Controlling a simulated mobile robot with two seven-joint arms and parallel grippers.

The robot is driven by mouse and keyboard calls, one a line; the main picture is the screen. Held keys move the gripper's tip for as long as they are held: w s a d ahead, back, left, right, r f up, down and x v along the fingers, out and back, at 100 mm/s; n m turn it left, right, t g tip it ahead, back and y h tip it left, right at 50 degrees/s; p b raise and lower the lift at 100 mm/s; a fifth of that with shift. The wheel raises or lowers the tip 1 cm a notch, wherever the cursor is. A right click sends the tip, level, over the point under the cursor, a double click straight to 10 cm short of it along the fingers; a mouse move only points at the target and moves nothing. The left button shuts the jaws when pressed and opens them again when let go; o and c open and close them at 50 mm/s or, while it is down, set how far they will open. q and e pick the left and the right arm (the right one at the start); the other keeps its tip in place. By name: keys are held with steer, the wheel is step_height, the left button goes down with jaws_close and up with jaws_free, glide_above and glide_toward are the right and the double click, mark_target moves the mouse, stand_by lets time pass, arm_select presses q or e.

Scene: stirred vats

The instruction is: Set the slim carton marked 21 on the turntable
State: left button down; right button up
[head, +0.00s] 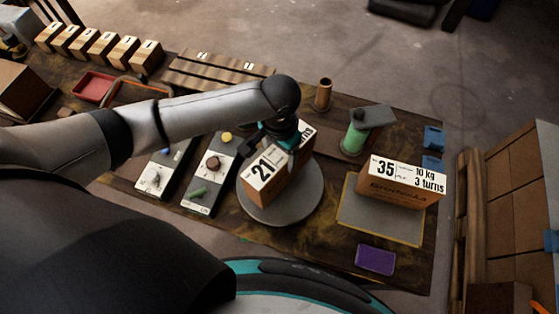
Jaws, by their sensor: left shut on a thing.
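The slim carton marked 21 (262,180) is a brown box with a white printed top, at the middle of the head view. It is on or just above the round grey turntable (285,214); I cannot tell whether it touches. My left gripper (287,142) reaches down from above and is shut on the carton, covering the middle of its top. The turntable's disc shows around the carton at the front and right. My right gripper is not in view.
A carton marked 35 (397,185) sits on a yellow-edged grey mat (372,220) to the right. Control boxes with knobs (208,170) stand left of the turntable. A green cylinder (354,137) stands behind, and a purple block (375,260) lies at the front.

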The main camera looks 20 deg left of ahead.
arm_select(q)
steer(key=shift+f+b, duration=0.3)
steer(key=shift+f, duration=1.5)
jaws_free()
step_height(320, 180, up, 12)
steer(key=shift+r+p, duration=0.1)
steer(key=shift+p, duration=1.15)
